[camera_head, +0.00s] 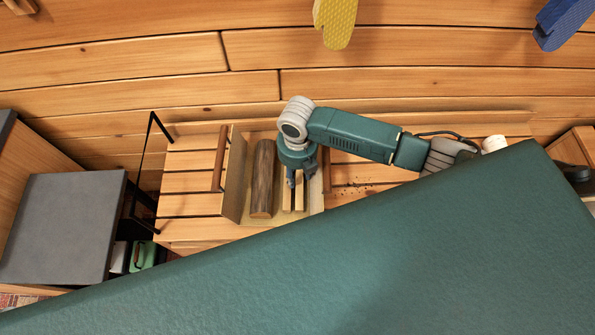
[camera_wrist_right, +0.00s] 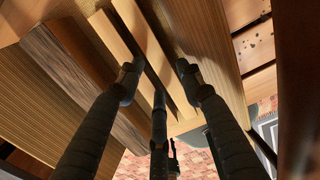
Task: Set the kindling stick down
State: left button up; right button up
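Pale kindling sticks (camera_head: 287,199) lie in the right part of a wooden crate (camera_head: 235,175), beside a thick bark-covered log. My right gripper (camera_head: 295,183) points down into the crate over these sticks. In the right wrist view its fingers (camera_wrist_right: 158,72) are spread apart, with a pale stick (camera_wrist_right: 139,27) passing below and between them. A second pale stick (camera_wrist_right: 108,30) lies alongside, to the left. The fingers do not visibly press on either stick. My left gripper is not in view.
The log (camera_head: 262,180) fills the crate's middle; it also shows in the right wrist view (camera_wrist_right: 75,60). Dark crumbs (camera_head: 355,188) lie on the planks to the right. A plank wall (camera_head: 150,90) rises close behind.

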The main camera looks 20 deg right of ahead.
aim_at(298, 178)
jog(key=shift+r, duration=0.15)
jog(key=shift+r, duration=0.35)
notch_tip(298, 178, up, 12)
jog(key=shift+r+p, duration=0.15)
jog(key=shift+p, duration=0.4)
